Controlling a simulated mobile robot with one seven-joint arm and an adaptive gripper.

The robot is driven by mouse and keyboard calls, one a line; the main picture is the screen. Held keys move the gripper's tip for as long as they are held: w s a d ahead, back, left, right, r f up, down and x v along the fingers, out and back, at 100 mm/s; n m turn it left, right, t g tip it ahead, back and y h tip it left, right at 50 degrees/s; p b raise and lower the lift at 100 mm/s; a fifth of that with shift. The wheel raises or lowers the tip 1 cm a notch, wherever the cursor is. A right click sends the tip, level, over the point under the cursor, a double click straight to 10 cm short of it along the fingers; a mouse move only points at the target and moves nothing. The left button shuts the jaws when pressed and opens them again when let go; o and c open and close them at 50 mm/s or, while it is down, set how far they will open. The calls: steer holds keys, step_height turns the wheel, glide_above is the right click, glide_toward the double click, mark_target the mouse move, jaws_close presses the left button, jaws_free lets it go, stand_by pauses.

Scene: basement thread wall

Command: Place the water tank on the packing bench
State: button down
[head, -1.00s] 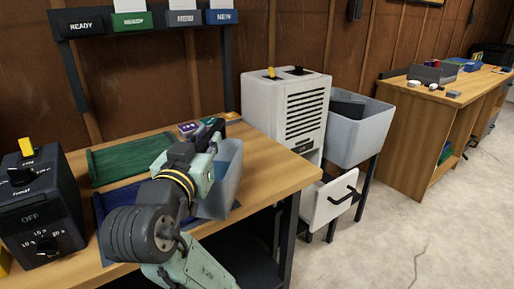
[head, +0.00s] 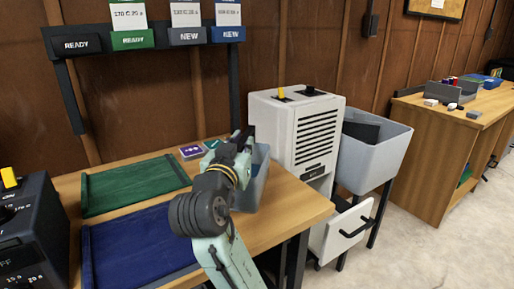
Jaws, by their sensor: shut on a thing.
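A translucent grey-blue tub, which looks like the water tank (head: 262,182), is at the right end of the near wooden bench (head: 290,208) in the head view. My gripper (head: 243,140) is at its top edge and shut on it. My wrist and forearm cover the tank's left side and much of the fingers. I cannot tell whether the tank's bottom touches the bench top. Another wooden bench (head: 432,150) stands at the far right; no label shows which is the packing bench.
A green mat (head: 135,185) and a blue mat (head: 140,245) lie on the near bench. A dark control box (head: 30,235) stands at left. A white louvred machine (head: 285,135), a grey bin (head: 375,160) and a white drawer front (head: 345,232) stand right of the bench.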

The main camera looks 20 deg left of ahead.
mark_target(257, 146)
steer(key=shift+w+d+f+p, duration=0.2)
steer(key=shift+w+f, duration=0.45)
steer(key=shift+w, duration=0.55)
steer(key=shift+w+d+f+p, duration=0.2)
steer(key=shift+w+f, duration=0.45)
steer(key=shift+w, duration=0.55)
steer(key=shift+w+d+f+p, duration=0.1)
steer(key=shift+w+f+p, duration=0.1)
steer(key=shift+w+f, duration=0.75)
steer(key=shift+w+r, duration=0.2)
steer(key=shift+w, duration=0.05)
steer(key=shift+f, duration=0.1)
steer(key=c, duration=1.6)
jaws_free()
steer(key=shift+o, duration=0.2)
steer(key=shift+r, duration=0.25)
steer(key=s, duration=0.4)
steer(key=s+d+b, duration=0.1)
steer(key=s, duration=0.7)
steer(key=shift+d+f+b, duration=0.15)
steer(key=shift+d+b, duration=0.05)
steer(key=shift+b, duration=0.15)
